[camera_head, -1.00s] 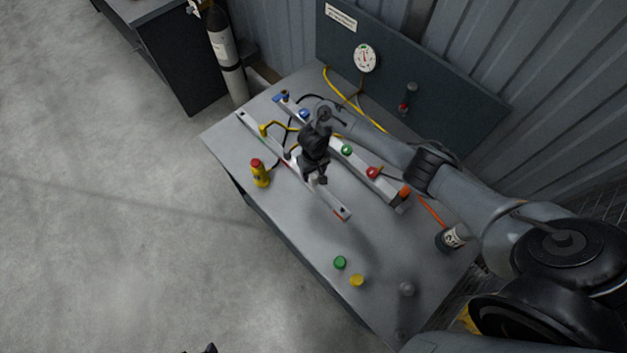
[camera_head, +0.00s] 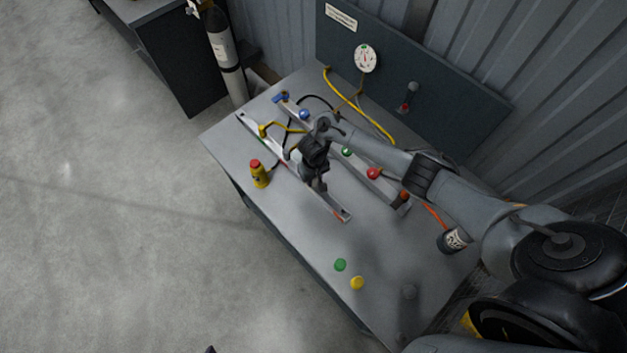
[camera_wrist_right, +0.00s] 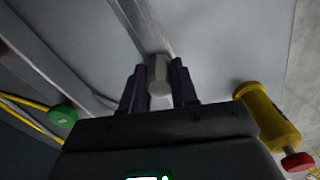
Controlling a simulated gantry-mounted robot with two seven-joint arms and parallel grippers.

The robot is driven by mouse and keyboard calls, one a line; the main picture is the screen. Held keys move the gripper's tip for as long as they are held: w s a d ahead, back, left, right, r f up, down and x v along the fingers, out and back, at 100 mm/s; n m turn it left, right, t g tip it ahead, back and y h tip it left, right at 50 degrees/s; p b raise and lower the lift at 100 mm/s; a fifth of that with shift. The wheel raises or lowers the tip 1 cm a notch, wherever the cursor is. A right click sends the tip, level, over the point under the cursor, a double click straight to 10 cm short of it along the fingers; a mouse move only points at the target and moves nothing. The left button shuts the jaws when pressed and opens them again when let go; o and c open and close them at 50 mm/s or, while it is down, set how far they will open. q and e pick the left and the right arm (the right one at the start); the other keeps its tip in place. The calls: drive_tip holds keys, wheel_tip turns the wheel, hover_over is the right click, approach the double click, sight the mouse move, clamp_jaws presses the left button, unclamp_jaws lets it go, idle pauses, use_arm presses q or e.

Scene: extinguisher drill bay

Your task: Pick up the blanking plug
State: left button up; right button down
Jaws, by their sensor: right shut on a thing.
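A pale grey, faceted piece (camera_wrist_right: 158,74), which looks like the blanking plug, sits between the two dark fingers of my right gripper (camera_wrist_right: 159,88) in the right wrist view. The fingers are shut on it. In the head view my right gripper (camera_head: 319,187) is over the pale rail (camera_head: 335,205) near the middle of the bench, and the plug is hidden or too small to make out there. I cannot tell whether the plug touches the rail. Only a dark tip, probably of my left gripper (camera_head: 210,350), shows at the bottom edge.
A second rail with blue, green and red knobs (camera_head: 373,173) lies behind. Green (camera_head: 340,265) and yellow caps (camera_head: 357,283) lie at the front. The bench (camera_head: 290,235) is clear between.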

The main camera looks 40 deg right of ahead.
drive_tip(key=shift+r, duration=0.1)
drive_tip(key=shift+r, duration=0.55)
wheel_tip(320, 180, up, 3)
drive_tip(key=shift+r+p, duration=0.2)
drive_tip(key=shift+p, duration=0.7)
drive_tip(key=s+d+r+p, duration=0.2)
drive_tip(key=s+r+p, duration=0.3)
drive_tip(key=s, duration=0.6)
drive_tip(key=shift+s+d+r+p, duration=0.15)
drive_tip(key=shift+s+r+p, duration=0.15)
drive_tip(key=shift+r, duration=0.35)
drive_tip(key=shift+w, duration=0.1)
